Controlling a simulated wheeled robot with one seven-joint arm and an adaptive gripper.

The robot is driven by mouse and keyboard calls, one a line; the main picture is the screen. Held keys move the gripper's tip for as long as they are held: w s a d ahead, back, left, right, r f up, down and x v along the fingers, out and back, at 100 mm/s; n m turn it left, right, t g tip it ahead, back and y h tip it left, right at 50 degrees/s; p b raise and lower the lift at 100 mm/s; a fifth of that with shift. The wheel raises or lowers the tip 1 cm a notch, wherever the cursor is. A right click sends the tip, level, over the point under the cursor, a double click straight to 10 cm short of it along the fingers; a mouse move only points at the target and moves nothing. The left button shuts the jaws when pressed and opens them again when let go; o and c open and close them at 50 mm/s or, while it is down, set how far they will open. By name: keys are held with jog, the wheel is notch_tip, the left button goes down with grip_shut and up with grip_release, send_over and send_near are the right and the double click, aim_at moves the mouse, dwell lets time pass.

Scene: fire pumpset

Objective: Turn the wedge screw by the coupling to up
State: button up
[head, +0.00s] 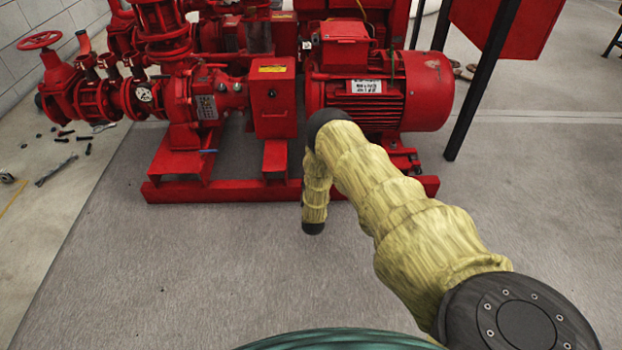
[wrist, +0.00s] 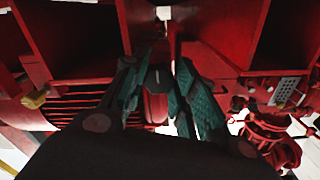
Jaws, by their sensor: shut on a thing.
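In the wrist view my gripper (wrist: 157,80) has its two dark teal fingers on either side of a small red piece (wrist: 155,106), which appears to be the wedge screw. The gripper is shut on it. The fingers hide much of it, and I cannot tell which way it points. In the head view the red coupling guard (head: 272,100) stands between the pump and the motor (head: 425,92). My yellow-sleeved arm reaches in front of the pumpset there. My gripper and the screw are not visible in that view.
The red base frame (head: 230,190) runs along the front of the pumpset. The pump and valves (head: 140,95) stand to the left. A dark post (head: 485,80) stands right of the motor. Loose tools (head: 55,170) lie on the left floor. The front floor is clear.

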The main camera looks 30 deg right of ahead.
jog(key=shift+a+f, duration=0.1)
jog(key=shift+a, duration=0.05)
dwell(0.3)
jog(key=o, duration=1)
jog(key=shift+c, duration=0.2)
jog(key=shift+o, duration=0.4)
jog(key=v, duration=1.2)
